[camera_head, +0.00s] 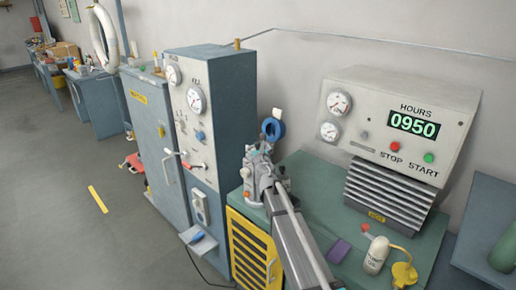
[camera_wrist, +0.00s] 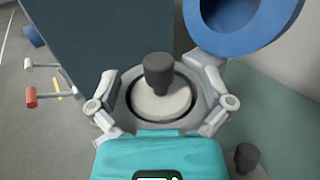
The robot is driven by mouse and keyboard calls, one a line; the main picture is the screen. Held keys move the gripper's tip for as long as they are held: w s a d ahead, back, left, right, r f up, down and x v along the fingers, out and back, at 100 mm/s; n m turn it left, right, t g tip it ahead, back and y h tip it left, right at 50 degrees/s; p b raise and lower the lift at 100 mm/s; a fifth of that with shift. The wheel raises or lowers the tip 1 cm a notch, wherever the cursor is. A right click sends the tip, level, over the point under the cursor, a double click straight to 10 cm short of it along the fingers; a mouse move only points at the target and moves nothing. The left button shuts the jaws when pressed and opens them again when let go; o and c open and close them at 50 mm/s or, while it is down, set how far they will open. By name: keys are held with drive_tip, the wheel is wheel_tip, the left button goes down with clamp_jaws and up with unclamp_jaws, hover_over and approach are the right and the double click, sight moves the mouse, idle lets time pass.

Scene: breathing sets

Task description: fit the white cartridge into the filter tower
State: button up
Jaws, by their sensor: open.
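In the wrist view a pale round disc with a dark knob, which looks like the white cartridge (camera_wrist: 160,105), sits inside a dark-rimmed round opening, apparently the top of the filter tower (camera_wrist: 126,112). I cannot tell how deep it sits. A thick blue ring (camera_wrist: 283,30), perhaps the tower's lid, stands tilted up behind and to the right; it also shows in the head view (camera_head: 265,126). My gripper (camera_wrist: 160,95) is open, with one finger on each side of the opening. In the head view my gripper (camera_head: 258,154) hides most of the tower.
A tall blue cabinet (camera_head: 232,105) with gauges stands close to the left.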

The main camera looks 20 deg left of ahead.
drive_tip(key=shift+r+p, duration=0.45)
drive_tip(key=shift+r, duration=0.1)
drive_tip(key=v, duration=1.2)
drive_tip(key=shift+s, duration=0.1)
